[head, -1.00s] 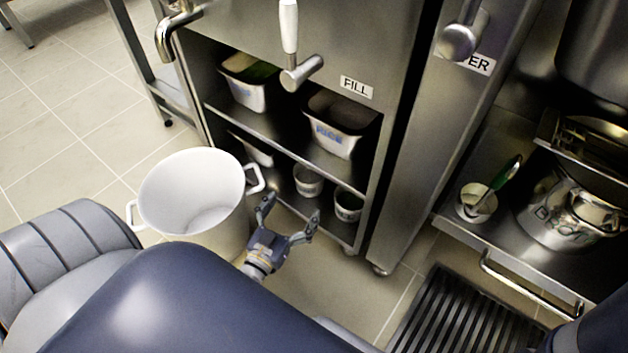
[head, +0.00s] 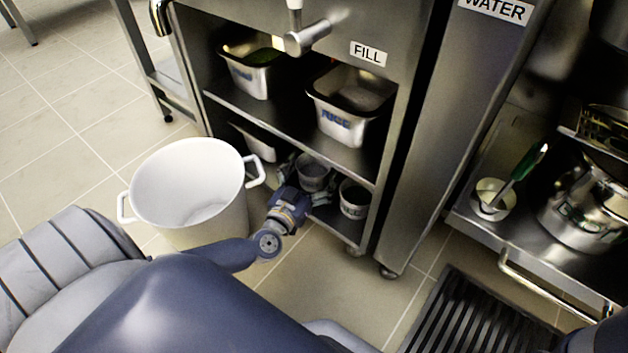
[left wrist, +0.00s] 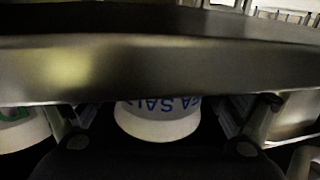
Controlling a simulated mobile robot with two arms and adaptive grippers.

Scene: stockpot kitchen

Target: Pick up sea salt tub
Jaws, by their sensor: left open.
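The sea salt tub (head: 312,172) is a small pale round tub on the bottom shelf of the steel cabinet. In the left wrist view the tub (left wrist: 158,122) is white with blue lettering that reads upside down. My left gripper (head: 305,183) reaches into the bottom shelf at the tub. Its fingers are spread, one on each side of the tub. I cannot tell whether they touch it. A steel shelf edge hides part of the tub in the left wrist view. My right gripper is not in view.
Another small tub (head: 354,198) stands close on the right. A large white pot (head: 190,190) stands beside my left arm. The shelf edge (left wrist: 150,70) crosses near the fingers.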

